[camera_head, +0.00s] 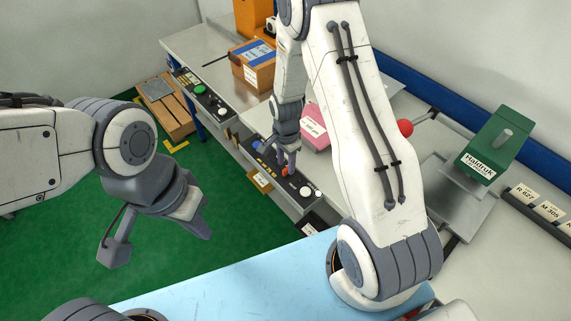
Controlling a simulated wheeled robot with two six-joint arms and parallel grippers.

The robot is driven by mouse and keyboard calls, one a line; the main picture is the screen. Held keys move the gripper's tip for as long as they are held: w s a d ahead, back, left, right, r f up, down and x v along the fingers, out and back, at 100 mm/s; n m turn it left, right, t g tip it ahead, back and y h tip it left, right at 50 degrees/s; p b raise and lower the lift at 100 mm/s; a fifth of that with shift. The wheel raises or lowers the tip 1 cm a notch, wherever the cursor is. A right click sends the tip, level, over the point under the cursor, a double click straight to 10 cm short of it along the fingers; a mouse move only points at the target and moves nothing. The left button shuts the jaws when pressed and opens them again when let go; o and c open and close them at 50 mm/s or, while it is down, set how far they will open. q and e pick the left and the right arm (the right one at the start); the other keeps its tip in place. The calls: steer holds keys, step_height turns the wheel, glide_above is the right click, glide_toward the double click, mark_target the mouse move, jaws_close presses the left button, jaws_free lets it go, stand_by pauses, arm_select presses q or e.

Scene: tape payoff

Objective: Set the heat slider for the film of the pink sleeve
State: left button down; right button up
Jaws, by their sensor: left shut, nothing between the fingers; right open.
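The pink sleeve (318,136) with a white label sits on the bench, just behind the near black control panel (318,205). My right gripper (287,168) points down at the middle of this panel and is open. A red-orange part (285,172) shows at its fingertips; I cannot tell whether they touch it. The heat slider and its scale cannot be made out, being small and partly covered by the gripper. My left gripper (205,232) is shut and empty, over the green floor, well left of the panel.
A second control panel (203,94) with a green button lies further back left. A cardboard box (253,66) stands on the bench behind. A green Haldruk block (497,143) and label cards (540,208) are at right. A light blue surface (235,285) lies in front.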

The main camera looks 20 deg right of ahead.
steer(key=shift+f, duration=1.05)
jaws_close()
stand_by(0.7)
